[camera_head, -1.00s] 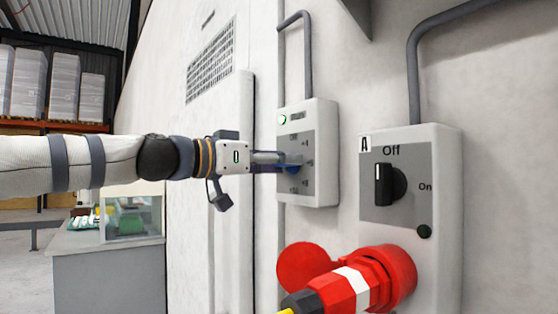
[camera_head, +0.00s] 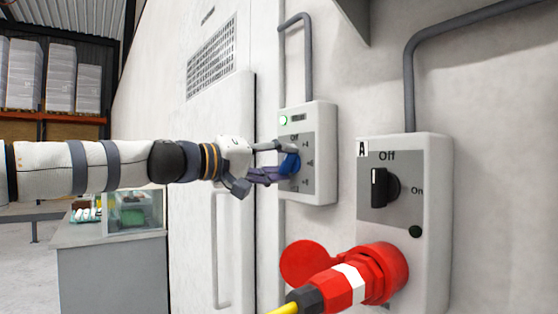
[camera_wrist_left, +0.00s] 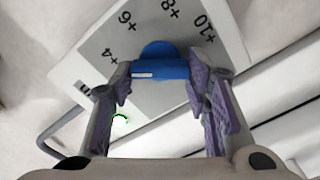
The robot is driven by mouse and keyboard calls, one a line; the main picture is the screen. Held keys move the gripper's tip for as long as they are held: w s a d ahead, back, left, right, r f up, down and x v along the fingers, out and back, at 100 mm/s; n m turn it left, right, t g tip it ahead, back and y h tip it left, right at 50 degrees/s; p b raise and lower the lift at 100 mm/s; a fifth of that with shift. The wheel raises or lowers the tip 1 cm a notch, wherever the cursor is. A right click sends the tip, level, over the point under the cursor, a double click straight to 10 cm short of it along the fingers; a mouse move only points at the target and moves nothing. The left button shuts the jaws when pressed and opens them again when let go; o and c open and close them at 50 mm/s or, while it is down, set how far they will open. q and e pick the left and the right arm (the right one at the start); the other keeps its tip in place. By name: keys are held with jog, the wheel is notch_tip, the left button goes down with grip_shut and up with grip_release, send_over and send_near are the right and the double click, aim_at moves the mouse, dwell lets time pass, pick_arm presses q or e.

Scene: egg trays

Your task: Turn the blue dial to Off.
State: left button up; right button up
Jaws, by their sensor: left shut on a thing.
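The blue dial (camera_head: 289,164) is on the grey face of a white wall box (camera_head: 318,187), with "Off" printed above it. In the left wrist view the blue dial (camera_wrist_left: 160,65) sits between the two purple-padded fingers, with numbers such as +4, +6, +8 and +10 on the panel around it. My left gripper (camera_head: 285,161) is shut on the dial, and its wrist is rolled. A small green light (camera_head: 283,120) glows at the top of the box. The fingers hide part of the dial in the head view. My right gripper is not in view.
A second box (camera_head: 440,240) to the right has a black Off/On knob (camera_head: 384,188). A red plug (camera_head: 350,281) sticks out below it. A white door (camera_head: 205,220) with a handle is behind my left arm. A grey counter (camera_head: 110,270) stands at the left.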

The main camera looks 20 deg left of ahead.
pick_arm(q)
jog(key=n, duration=0.3)
jog(key=shift+f+n, duration=0.15)
jog(key=shift+n, duration=0.15)
jog(key=shift+f+n, duration=0.1)
jog(key=shift+n, duration=1.6)
jog(key=o, duration=1.2)
jog(key=shift+d, duration=0.1)
jog(key=shift+c, duration=0.2)
jog(key=v, duration=1.2)
